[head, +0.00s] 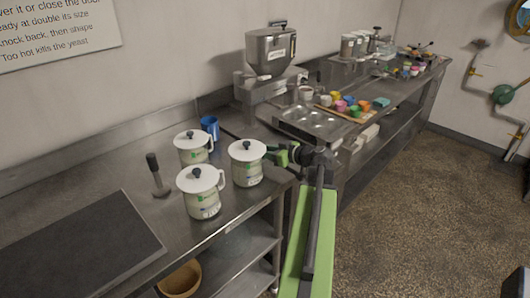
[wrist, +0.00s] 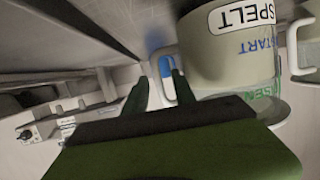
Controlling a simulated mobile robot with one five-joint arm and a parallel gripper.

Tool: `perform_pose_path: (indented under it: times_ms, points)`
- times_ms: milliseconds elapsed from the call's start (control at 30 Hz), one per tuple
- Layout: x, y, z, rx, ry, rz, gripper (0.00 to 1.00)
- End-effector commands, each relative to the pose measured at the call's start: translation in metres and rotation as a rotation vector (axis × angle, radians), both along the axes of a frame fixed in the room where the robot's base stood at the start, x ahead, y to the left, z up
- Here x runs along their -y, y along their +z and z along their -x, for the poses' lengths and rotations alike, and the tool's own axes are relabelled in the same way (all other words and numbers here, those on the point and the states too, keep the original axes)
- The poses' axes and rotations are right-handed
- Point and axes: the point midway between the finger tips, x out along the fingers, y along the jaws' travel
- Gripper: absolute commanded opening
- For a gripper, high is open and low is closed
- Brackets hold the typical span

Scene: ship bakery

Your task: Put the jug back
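Three cream jugs with white lids and black knobs stand upright together on the steel bench in the head view: a right one (head: 247,168), a front one (head: 203,200) and a back one (head: 193,152). My gripper (head: 283,155) is at the right side of the right jug, at handle height. In the wrist view, my gripper's two dark green fingers (wrist: 160,82) are apart, with the handle (wrist: 152,68) of a jug (wrist: 222,55) marked "SPELT" and "START" at their tips. Whether they touch the handle is unclear. Another jug's handle (wrist: 292,48) shows at the right edge.
A blue cup (head: 210,127) stands behind the jugs, and a dark-handled tool (head: 155,174) left of them. A dark slab (head: 75,248) lies at front left. A hopper machine (head: 270,55) and a board of coloured cups (head: 345,107) are farther back.

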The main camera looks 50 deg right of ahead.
Motion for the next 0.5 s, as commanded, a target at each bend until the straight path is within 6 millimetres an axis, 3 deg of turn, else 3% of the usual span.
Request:
perform_pose_path:
  times_ms: [300,500]
  points:
    - [0.000,0.006,0.002,0.000,-0.001,0.000,0.32]
    - [0.002,0.020,0.043,0.000,-0.004,-0.001,0.32]
